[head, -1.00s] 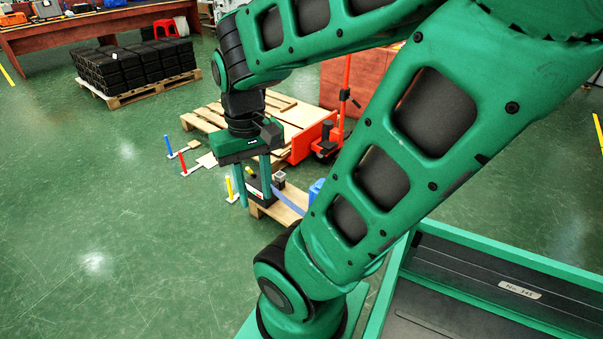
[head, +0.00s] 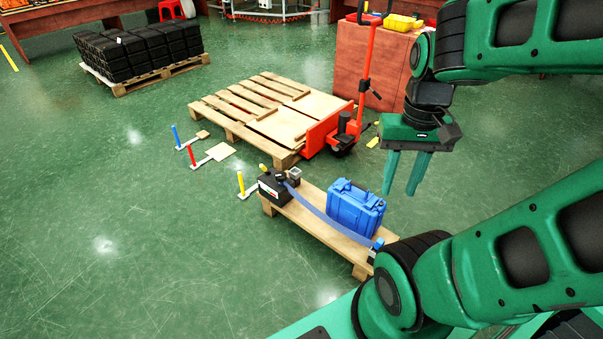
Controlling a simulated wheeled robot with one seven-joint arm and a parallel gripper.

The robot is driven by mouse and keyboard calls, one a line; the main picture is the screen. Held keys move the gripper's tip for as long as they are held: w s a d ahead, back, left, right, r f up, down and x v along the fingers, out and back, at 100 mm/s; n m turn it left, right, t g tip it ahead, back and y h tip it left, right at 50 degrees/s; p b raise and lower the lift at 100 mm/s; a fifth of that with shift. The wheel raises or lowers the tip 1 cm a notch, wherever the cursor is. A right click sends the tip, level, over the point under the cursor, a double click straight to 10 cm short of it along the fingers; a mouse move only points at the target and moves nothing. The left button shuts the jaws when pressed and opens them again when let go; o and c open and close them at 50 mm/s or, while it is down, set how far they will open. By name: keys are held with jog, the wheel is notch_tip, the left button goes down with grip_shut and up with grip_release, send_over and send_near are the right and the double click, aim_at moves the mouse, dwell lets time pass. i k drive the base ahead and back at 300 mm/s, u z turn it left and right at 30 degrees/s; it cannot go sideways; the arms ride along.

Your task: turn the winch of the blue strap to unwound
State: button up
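The blue strap (head: 325,218) runs taut along a low wooden pallet. One end meets a dark round fitting (head: 282,177) by a black box (head: 277,190). The other end meets a small blue and dark fitting (head: 376,247) at the pallet's near right corner, close to my arm. I cannot tell for sure which fitting is the winch, nor how it is turned. A blue case (head: 356,208) stands beside the strap. My gripper (head: 401,191) hangs pointing down, to the right of the case and apart from it. Its two fingers are apart with nothing between them.
The low pallet (head: 300,220) stands on open green floor. Behind it are a larger pallet (head: 228,118) with boards and a red pallet jack (head: 328,128). Yellow (head: 240,183), red (head: 191,155) and blue (head: 175,134) posts stand left. The front left floor is clear.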

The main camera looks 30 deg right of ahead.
aim_at(281, 176)
jog(key=z, duration=0.15)
jog(key=i, duration=1)
jog(key=u, duration=0.1)
